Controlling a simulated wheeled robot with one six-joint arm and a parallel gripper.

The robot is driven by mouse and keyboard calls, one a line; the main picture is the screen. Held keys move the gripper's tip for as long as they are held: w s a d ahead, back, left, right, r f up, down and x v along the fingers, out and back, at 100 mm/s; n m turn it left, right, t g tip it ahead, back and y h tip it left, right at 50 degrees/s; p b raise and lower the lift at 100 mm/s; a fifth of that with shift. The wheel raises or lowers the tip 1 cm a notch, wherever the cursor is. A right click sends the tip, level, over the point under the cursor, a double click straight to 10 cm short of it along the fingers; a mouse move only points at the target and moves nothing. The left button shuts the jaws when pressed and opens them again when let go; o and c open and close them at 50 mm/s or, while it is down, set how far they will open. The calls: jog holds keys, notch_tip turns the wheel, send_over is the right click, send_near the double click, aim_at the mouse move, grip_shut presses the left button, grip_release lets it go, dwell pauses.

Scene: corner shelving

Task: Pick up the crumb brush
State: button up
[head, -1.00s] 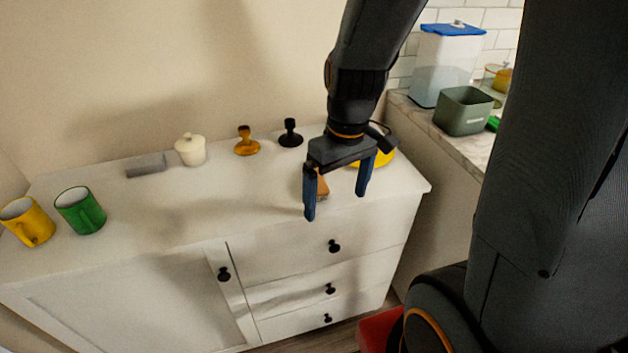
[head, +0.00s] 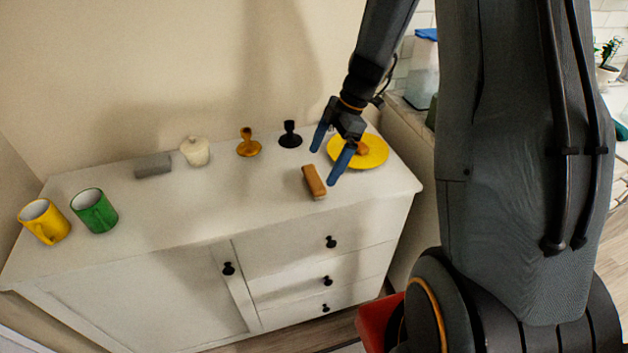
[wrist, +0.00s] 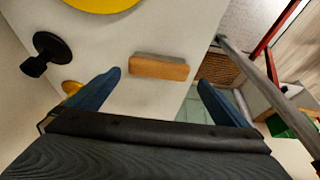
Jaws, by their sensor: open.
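The crumb brush (head: 313,182) looks like a small wooden block, orange-brown with a greyish side. It lies on the white cabinet top near the front right, just in front of a yellow plate. My gripper (head: 325,163) is open and empty above the cabinet top, just right of and behind the brush in the head view. In the wrist view the brush (wrist: 160,68) lies across the gap between my two blue fingertips, a little ahead of them. No contact with it shows.
The yellow plate (head: 372,156) holds a small brown item. A black stand (head: 290,137), an orange stand (head: 248,146), a cream lidded pot (head: 196,152) and a grey block (head: 153,166) line the back. Green (head: 95,211) and yellow (head: 45,222) mugs stand left. The front middle is clear.

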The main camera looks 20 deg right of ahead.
aim_at(314, 177)
jog(key=shift+p+x, duration=1.5)
jog(key=shift+x, duration=2.1)
jog(key=shift+w+a, duration=0.1)
jog(key=shift+c, duration=0.3)
jog(key=c, duration=0.8)
jog(key=shift+r, duration=0.2)
notch_tip(314, 177, up, 10)
jog(key=b, duration=0.3)
jog(key=shift+f, duration=0.1)
